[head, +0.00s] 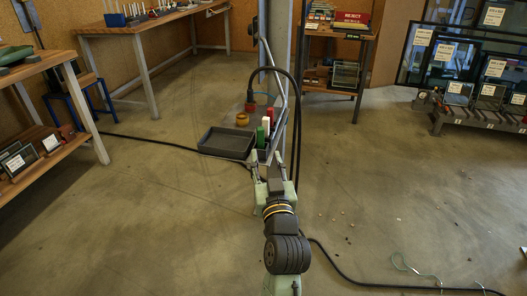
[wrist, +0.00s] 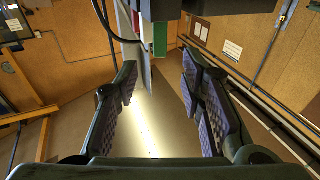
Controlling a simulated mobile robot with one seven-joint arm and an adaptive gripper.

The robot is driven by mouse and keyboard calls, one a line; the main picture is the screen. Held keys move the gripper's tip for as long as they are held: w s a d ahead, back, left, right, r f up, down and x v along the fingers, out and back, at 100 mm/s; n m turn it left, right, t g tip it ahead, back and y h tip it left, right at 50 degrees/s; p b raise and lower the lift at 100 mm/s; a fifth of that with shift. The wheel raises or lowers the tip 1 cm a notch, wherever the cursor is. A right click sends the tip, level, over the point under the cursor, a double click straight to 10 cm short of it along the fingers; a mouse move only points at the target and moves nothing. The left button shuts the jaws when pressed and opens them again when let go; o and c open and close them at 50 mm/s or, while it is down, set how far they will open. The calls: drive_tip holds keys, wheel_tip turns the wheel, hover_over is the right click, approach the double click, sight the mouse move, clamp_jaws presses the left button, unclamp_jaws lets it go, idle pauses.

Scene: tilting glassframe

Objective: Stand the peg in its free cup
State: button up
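A green peg (head: 260,137), a white peg (head: 266,123) and a red peg (head: 270,113) stand upright in a row at the right side of a small grey shelf by the column. Their cups are too small to tell apart, and I cannot tell which is free. My gripper (head: 267,157) is open and empty, just in front of the shelf and near the green peg. In the wrist view the fingers of my gripper (wrist: 158,82) are spread wide, with nothing between them. The green peg (wrist: 160,38) shows beyond them at the top, partly cut off.
A dark shallow tray (head: 227,154) sits at the left of the shelf. A yellow ring-shaped thing (head: 242,119) and a red-and-dark item (head: 250,104) stand behind it. A grey column (head: 278,50) and a looping black cable (head: 298,100) are close by. The floor around is mostly open.

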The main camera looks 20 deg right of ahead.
drive_tip(key=shift+v, duration=1.55)
